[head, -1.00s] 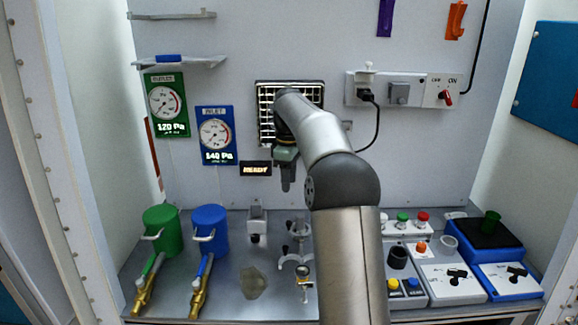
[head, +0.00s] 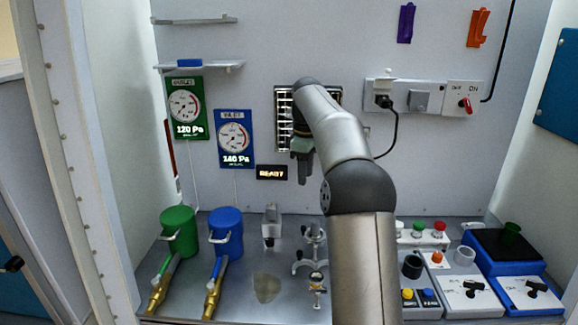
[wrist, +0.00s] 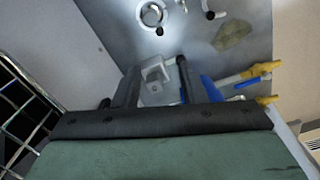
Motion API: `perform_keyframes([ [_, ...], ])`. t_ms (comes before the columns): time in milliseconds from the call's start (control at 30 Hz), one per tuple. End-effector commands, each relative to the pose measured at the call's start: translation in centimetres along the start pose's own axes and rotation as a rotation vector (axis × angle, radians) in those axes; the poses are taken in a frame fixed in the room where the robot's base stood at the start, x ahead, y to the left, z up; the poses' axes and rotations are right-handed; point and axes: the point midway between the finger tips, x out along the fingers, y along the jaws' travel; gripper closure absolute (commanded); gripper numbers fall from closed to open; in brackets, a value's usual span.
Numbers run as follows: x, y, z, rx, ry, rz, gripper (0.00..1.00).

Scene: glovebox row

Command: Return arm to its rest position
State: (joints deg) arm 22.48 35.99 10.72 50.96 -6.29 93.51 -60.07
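My arm reaches up in front of the back wall, bent at the elbow, in the head view. My gripper (head: 303,180) hangs pointing down before the wire-grid vent (head: 284,122), well above the bench (head: 235,292). In the wrist view my gripper (wrist: 158,70) has its two dark fingers apart, with nothing held. A small grey device (wrist: 157,78) shows beyond the gap between them, down on the bench. It is also in the head view (head: 271,228).
A green canister (head: 179,232) and a blue canister (head: 226,232) stand at left with brass-ended hoses. A clamp stand (head: 314,245) and a stain-like patch (head: 267,287) are mid-bench. Control boxes (head: 472,293) fill the right. A shelf (head: 215,67) juts from the wall.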

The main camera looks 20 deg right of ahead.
Motion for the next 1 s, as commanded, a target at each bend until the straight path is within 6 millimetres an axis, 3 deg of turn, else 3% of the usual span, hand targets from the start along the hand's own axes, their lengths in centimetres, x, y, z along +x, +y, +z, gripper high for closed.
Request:
perform_keyframes([
  [167,-0.1,-0.2,-0.1,0.002,-0.001,0.001,0.62],
  [267,-0.2,-1.8,-0.6,0.024,-0.006,0.005,0.62],
  [333,-0.3,-4.1,-1.1,0.058,-0.012,0.012,0.62],
  [467,0.3,-10.3,-1.4,0.166,-0.018,0.029,0.62],
  [567,1.6,-15.7,-0.5,0.268,-0.016,0.04,0.62],
  [800,7.3,-28.6,4.9,0.532,0.011,0.043,0.62],
  [900,10.2,-33.0,7.6,0.633,0.026,0.034,0.62],
  [1000,12.6,-36.3,9.8,0.71,0.037,0.025,0.62],
])
